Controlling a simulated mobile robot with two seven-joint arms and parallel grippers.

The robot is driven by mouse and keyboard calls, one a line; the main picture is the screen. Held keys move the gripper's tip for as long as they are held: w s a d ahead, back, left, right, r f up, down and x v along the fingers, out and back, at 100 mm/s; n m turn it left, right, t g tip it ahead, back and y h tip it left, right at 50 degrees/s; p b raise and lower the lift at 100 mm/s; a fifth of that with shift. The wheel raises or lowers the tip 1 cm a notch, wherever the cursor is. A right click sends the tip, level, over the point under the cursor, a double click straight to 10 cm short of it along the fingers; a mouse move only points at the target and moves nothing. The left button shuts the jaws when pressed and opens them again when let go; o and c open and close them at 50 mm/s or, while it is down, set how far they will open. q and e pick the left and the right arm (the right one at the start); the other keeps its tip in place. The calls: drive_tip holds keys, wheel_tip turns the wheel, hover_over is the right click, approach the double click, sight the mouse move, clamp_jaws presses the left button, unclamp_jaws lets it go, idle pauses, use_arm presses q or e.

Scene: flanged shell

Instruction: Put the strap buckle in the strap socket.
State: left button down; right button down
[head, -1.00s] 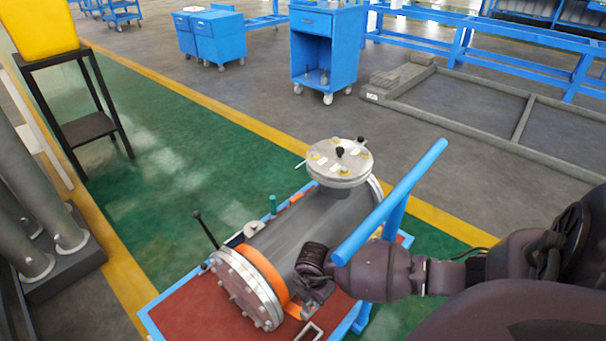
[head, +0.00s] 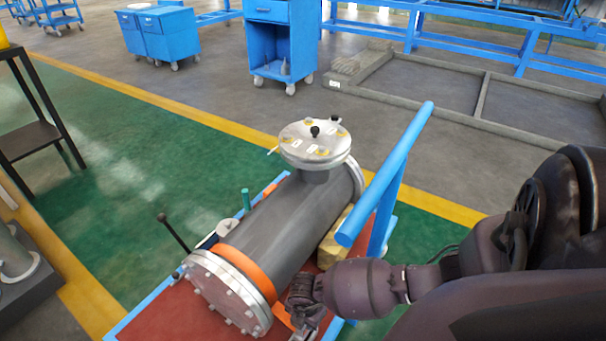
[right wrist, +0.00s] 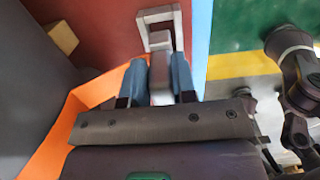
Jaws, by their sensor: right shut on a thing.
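The grey metal strap buckle (right wrist: 160,80) is between the two blue fingers of my right gripper (right wrist: 160,82), which is shut on it. Beyond the fingertips, a rectangular metal frame (right wrist: 148,17) shows over the red cart bed; I cannot tell whether it is part of the buckle or the strap socket. The orange strap (head: 245,268) wraps around the grey shell (head: 280,222) near its flanged end and also shows in the right wrist view (right wrist: 75,120). In the head view my right gripper (head: 305,318) is low beside the strap, its fingertips hard to make out. My left gripper is not in view.
The shell lies on a cart with a red bed (head: 160,318) and blue edges. The cart's blue handle bar (head: 385,175) rises close above my right forearm. A round flanged cover (head: 315,142) tops the shell.

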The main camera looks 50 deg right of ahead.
drive_tip(key=f+b, duration=0.1)
drive_tip(key=f, duration=0.2)
drive_tip(key=shift+s+f, duration=0.1)
drive_tip(key=shift+s, duration=0.1)
drive_tip(key=shift+f, duration=0.3)
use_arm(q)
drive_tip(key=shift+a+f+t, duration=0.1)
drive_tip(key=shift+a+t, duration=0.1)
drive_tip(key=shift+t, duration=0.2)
use_arm(e)
drive_tip(key=shift+w, duration=0.2)
drive_tip(key=shift+r, duration=0.1)
drive_tip(key=c, duration=0.9)
unclamp_jaws()
